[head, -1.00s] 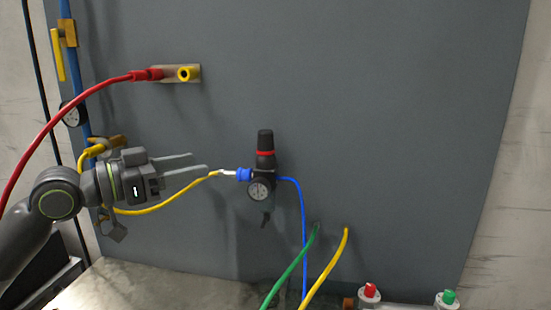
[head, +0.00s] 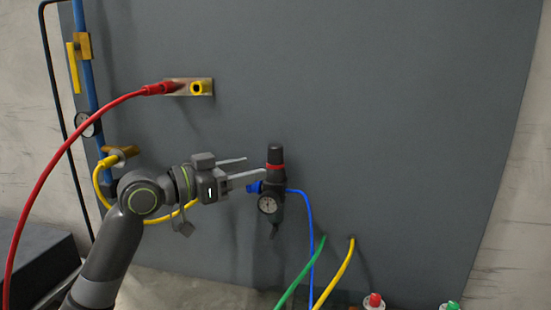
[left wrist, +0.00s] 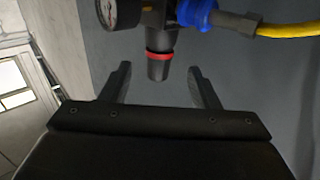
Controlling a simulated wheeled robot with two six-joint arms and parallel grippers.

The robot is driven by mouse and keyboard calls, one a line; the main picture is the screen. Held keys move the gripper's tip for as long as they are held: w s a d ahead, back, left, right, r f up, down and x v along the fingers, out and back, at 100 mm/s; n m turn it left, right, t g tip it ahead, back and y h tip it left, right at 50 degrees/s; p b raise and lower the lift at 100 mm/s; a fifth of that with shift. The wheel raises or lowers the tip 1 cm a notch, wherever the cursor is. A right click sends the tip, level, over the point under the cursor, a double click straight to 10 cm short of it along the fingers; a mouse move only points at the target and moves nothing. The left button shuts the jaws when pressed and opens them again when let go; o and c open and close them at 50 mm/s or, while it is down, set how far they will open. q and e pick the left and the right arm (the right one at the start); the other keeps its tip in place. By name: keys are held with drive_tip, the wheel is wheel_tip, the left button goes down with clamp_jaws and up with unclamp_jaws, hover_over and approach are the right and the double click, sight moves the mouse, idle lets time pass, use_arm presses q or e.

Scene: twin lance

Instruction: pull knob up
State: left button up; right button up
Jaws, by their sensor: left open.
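The knob (head: 275,156) is the black upright cap on top of a pressure regulator (head: 272,186), with a red ring at its lower edge. A round gauge (head: 267,204) sits on the regulator's front. My left gripper (head: 256,170) is open, with its fingers pointing right toward the knob. In the left wrist view the knob (left wrist: 159,70) hangs upside down between and just beyond the open fingertips (left wrist: 160,72), with no visible contact. The gauge (left wrist: 121,12) is at the top there. My right gripper is not in view.
A blue hose (head: 305,215) leaves the regulator's right side. A blue fitting (left wrist: 197,13) with a yellow hose (left wrist: 285,30) joins its other side. A red hose (head: 75,125) arcs at the left to a yellow-ported block (head: 201,87). The grey panel (head: 400,110) to the right is bare.

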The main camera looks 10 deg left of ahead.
sight(269, 164)
use_arm(q)
drive_tip(key=p+x, duration=0.1)
drive_tip(key=x, duration=0.5)
drive_tip(key=shift+p, duration=0.35)
drive_tip(key=shift+w+d, duration=0.55)
